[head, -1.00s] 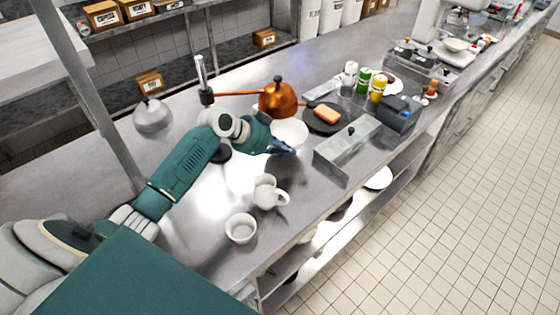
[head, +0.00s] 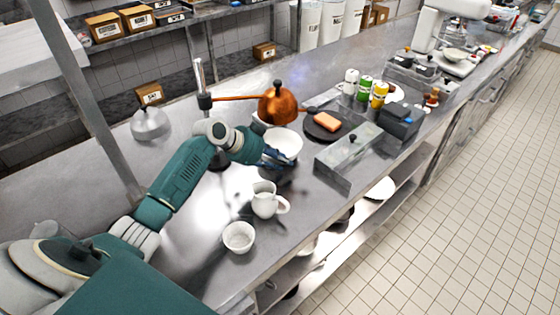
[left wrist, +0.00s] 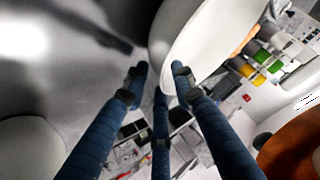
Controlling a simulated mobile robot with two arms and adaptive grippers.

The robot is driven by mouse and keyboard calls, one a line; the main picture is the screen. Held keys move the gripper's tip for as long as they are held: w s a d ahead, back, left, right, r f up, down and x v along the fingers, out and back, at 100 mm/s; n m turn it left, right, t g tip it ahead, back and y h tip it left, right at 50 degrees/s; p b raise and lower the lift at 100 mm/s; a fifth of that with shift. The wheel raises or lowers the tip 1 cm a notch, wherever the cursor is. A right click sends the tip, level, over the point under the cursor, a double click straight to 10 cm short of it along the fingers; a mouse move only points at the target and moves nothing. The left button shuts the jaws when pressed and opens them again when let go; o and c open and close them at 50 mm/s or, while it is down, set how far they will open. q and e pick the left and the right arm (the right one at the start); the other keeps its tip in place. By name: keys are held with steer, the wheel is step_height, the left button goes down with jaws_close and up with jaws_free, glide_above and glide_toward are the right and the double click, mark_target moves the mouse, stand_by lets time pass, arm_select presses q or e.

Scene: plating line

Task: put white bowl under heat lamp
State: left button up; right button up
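The white bowl (head: 285,138) is at my left gripper (head: 277,159), just in front of the copper heat lamp (head: 279,107). My left fingers are shut on its near rim, and the bowl appears held above the counter, with a dark shadow below. In the left wrist view the bowl's pale wall (left wrist: 205,42) rises by the blue fingertips (left wrist: 158,80), and the copper lamp (left wrist: 296,152) shows at lower right. Another white piece (head: 259,124) is partly hidden behind the bowl near the lamp. My right gripper is not in view.
A white pitcher (head: 266,203) and a small white cup (head: 238,237) stand on the counter nearer me. Right of the bowl are a dark pan (head: 318,136) with an orange-brown piece and a steel box (head: 349,155). A grey dome (head: 149,121) stands at left.

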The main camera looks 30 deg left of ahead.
arm_select(q)
steer(key=b+v, duration=0.2)
steer(key=v, duration=1)
steer(key=shift+b, duration=0.35)
steer(key=shift+r, duration=0.15)
